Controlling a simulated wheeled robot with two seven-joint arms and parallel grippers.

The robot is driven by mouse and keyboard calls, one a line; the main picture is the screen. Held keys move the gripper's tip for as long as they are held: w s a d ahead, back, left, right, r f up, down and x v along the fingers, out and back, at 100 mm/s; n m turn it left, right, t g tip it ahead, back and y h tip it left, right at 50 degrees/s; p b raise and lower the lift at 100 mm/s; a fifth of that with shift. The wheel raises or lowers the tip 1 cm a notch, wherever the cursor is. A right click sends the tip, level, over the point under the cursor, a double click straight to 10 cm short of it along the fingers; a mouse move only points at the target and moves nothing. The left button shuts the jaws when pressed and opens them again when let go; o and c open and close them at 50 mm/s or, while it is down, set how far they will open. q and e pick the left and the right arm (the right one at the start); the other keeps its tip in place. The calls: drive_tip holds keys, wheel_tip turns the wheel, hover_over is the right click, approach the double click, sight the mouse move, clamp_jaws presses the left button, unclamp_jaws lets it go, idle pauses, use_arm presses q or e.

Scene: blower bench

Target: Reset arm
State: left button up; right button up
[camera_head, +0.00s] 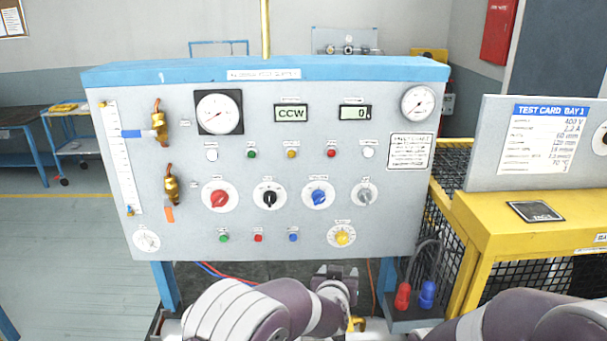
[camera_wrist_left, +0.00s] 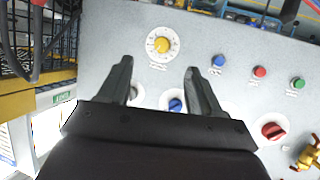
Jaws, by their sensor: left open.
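My left gripper (camera_head: 336,270) shows at the bottom middle of the head view, just below the lower edge of the control panel (camera_head: 300,150). In the left wrist view my left gripper (camera_wrist_left: 158,80) is open with nothing between its fingers. The panel face shows past the fingers, upside down, with a yellow knob (camera_wrist_left: 162,45) ahead and a blue knob (camera_wrist_left: 176,105) partly hidden by the gripper. A purple-grey link of my right arm (camera_head: 525,318) shows at the bottom right of the head view. My right gripper is out of view.
The panel carries gauges, a display (camera_head: 291,114) reading CCW, several knobs and brass valves (camera_head: 171,187). A yellow caged stand (camera_head: 500,225) with a test card (camera_head: 545,138) stands at the right. Red (camera_head: 403,296) and blue (camera_head: 427,294) plugs sit below the panel.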

use_arm(q)
drive_tip(key=s+a+f+g+b, duration=0.2)
drive_tip(key=s+a+f+g, duration=0.55)
drive_tip(key=s+a, duration=0.35)
drive_tip(key=s+a+f+n+g+y+b, duration=0.1)
drive_tip(key=s+a+n+g+y+b, duration=0.1)
drive_tip(key=s+a, duration=1.6)
drive_tip(key=shift+s+a+g+y+b, duration=0.4)
drive_tip(key=shift+s+g+y+b, duration=0.45)
drive_tip(key=shift+g, duration=0.3)
drive_tip(key=shift+w, duration=0.1)
